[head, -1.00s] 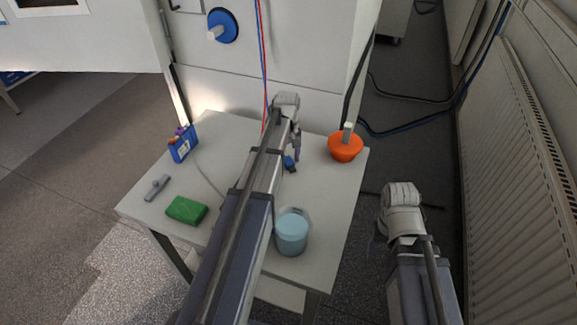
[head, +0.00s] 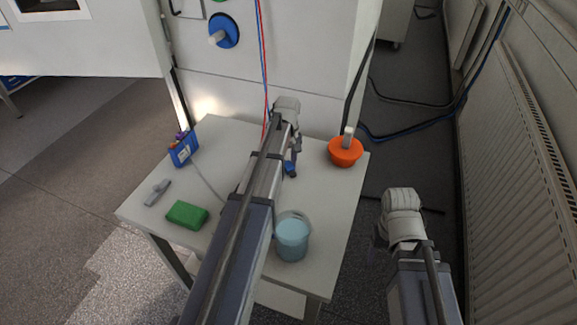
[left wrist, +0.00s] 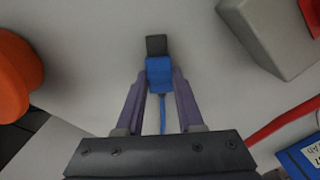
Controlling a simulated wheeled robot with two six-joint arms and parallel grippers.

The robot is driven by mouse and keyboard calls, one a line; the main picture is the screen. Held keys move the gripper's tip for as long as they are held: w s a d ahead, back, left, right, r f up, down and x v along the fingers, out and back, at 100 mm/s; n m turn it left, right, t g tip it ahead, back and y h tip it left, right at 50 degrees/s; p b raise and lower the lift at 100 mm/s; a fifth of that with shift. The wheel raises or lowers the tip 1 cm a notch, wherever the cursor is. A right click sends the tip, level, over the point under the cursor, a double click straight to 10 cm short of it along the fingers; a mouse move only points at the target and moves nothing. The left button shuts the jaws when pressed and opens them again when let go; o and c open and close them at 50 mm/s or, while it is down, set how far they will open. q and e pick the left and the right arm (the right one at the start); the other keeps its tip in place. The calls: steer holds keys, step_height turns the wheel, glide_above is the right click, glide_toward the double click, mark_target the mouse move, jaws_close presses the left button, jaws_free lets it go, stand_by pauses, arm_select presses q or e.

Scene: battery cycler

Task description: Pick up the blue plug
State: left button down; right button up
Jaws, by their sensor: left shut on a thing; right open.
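The blue plug (head: 290,168) is at the table's back middle, left of the orange bowl. In the left wrist view the plug (left wrist: 159,73) has a dark grey end and a thin blue cable. My left gripper (head: 294,157) is shut on it, one finger on each side, and the left wrist view shows these fingers (left wrist: 161,88) too. I cannot tell whether the plug touches the table. My right gripper (head: 379,240) is right of the table, away from the plug, mostly hidden by its own wrist.
On the table (head: 230,135) are an orange bowl (head: 344,154), a light-blue bucket (head: 291,242), a green sponge-like block (head: 187,214), a grey tool (head: 157,192) and a blue box (head: 184,149). Red and blue cables (head: 262,60) hang before the cabinet behind.

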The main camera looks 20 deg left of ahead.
mark_target(288, 164)
arm_select(q)
steer(key=shift+r, duration=0.1)
step_height(288, 164, up, 10)
steer(key=p, duration=1)
